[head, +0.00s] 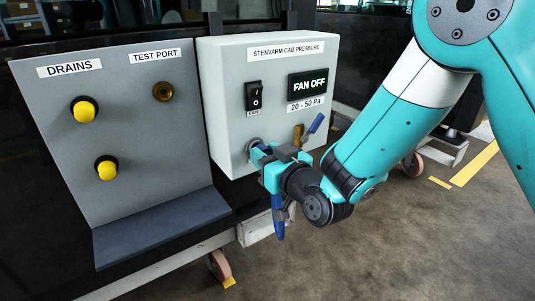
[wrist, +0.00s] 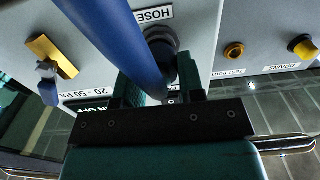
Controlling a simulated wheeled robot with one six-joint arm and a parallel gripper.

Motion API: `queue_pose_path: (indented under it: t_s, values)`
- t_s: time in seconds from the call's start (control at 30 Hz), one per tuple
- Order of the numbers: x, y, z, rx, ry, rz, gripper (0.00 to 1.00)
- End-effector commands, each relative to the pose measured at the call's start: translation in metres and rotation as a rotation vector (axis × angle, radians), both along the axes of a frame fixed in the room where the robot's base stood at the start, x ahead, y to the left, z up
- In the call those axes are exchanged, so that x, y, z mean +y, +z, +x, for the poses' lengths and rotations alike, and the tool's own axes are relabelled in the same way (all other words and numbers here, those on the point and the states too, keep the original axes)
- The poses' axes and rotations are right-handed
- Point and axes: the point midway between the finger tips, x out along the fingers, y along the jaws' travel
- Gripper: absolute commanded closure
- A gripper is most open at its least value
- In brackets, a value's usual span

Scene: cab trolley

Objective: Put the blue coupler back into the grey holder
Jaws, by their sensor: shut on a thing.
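My gripper (head: 266,160) is shut on the blue coupler (head: 278,216), close to the lower front of the grey cab-pressure box. The blue coupler shows below my gripper in the head view. In the wrist view it is a thick blue tube (wrist: 118,40) running from the top edge down towards my gripper (wrist: 160,95). A dark grey round fitting (wrist: 162,42), probably the grey holder, sits by the HOSE label. The coupler partly covers it. I cannot tell whether the coupler touches or sits inside it.
A brass valve (head: 298,135) with a blue lever (head: 316,122) is close to the right of my gripper. The grey box (head: 225,110) has a switch (head: 254,96) and a FAN OFF display (head: 308,83). The drains panel (head: 130,150) stands left, with a dark ledge (head: 160,226).

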Motion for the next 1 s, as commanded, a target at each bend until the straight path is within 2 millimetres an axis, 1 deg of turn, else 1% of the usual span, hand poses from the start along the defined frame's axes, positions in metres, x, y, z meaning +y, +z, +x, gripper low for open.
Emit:
queue_pose_path:
  t_s: [0.43, 0.47, 0.5, 0.57, 0.87, 1.0]
  values:
    - [0.0047, 0.0016, 0.0066, -0.001, 0.000, 0.001, 1.00]
    - [0.0045, 0.0008, 0.0065, -0.001, 0.000, 0.001, 0.57]
    - [0.0044, 0.0006, 0.0064, -0.001, 0.000, 0.001, 0.48]
    - [0.0044, 0.0005, 0.0063, -0.001, 0.000, 0.001, 0.34]
    - [0.0038, -0.0006, 0.0056, 0.000, 0.000, 0.000, 0.34]
    - [-0.0015, -0.0035, -0.0013, -0.001, -0.001, 0.000, 0.34]
